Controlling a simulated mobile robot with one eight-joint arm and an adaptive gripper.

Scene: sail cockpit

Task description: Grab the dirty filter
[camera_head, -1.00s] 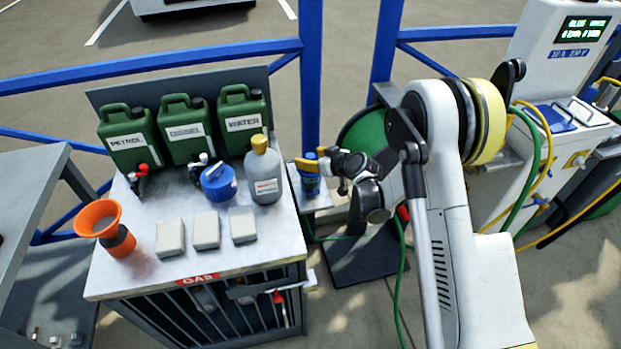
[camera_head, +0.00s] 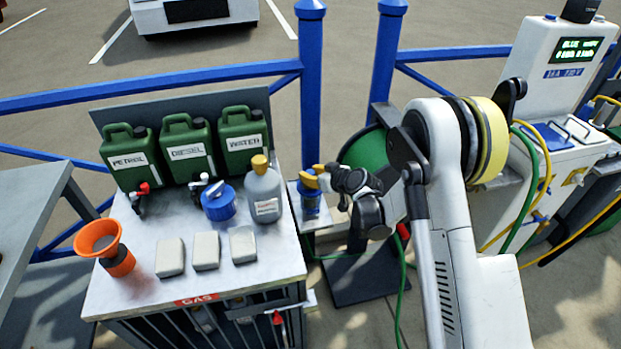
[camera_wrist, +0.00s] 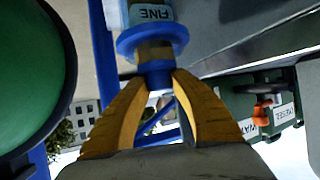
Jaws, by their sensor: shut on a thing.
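A blue filter unit (camera_head: 310,201) stands on a small light shelf just right of the bench. In the wrist view the filter unit (camera_wrist: 155,45) has a blue collar, a brownish band and a pale part labelled FINE, seen upside down. My gripper (camera_wrist: 160,80) has its two yellow fingers closed on the narrow blue end of this unit. In the head view my gripper (camera_head: 318,177) reaches in from the right at the top of the unit. The fingers hide part of that end. I cannot tell whether the unit is still seated.
The bench (camera_head: 130,300) on the left holds green cans (camera_head: 186,148), a grey bottle (camera_head: 264,190), a blue canister (camera_head: 218,203), an orange funnel (camera_head: 100,240) and pale blocks (camera_head: 207,250). A green reel (camera_head: 365,155) stands close behind my wrist. Blue railing (camera_head: 311,90) runs behind.

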